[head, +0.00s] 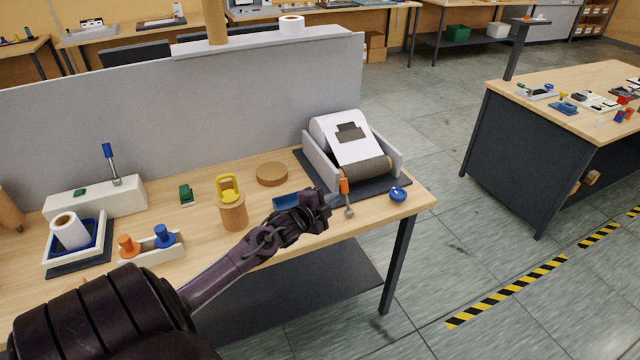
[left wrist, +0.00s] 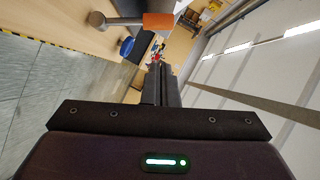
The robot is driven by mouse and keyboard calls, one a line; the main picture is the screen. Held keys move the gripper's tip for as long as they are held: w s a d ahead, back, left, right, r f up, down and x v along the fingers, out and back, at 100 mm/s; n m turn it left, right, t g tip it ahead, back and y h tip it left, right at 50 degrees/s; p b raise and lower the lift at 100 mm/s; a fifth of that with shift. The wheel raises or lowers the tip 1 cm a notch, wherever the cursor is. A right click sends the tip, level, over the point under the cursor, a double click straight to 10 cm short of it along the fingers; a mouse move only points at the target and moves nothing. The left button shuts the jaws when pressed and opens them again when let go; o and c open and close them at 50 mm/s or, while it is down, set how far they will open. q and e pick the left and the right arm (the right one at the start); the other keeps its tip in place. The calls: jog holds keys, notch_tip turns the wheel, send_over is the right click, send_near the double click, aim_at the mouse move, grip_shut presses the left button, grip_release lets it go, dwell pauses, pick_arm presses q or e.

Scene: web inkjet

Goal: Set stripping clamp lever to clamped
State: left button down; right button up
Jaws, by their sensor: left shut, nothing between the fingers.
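An orange-handled lever (head: 344,187) with a metal shaft sits at the front of the paper-roll unit (head: 393,163). Its handle is up and its round metal end is lower, near the table's front edge. In the left wrist view the orange handle (left wrist: 158,21) and shaft lie across the top, beyond the fingers. My left gripper (head: 327,199) is shut and empty, just left of the lever; in the wrist view its fingers (left wrist: 160,84) are together, apart from the handle. I cannot tell the lever's setting by name. My right gripper is not in view.
A blue knob (head: 397,194) is right of the lever. A blue tray (head: 287,202) lies partly behind my left arm. A wooden cylinder with a yellow top (head: 233,212) stands left. A blue-handled lever (head: 108,152) rises from a white block. A grey panel (head: 200,105) borders the back.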

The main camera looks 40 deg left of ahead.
pick_arm(q)
jog(key=shift+r+b+v, duration=0.1)
jog(key=shift+b+v, duration=0.05)
jog(key=shift+v, duration=1.25)
jog(key=shift+r+b+v, duration=0.15)
jog(key=shift+v, duration=1.25)
jog(key=shift+d+r, duration=0.1)
jog(key=shift+d, duration=0.1)
jog(key=shift+w, duration=0.1)
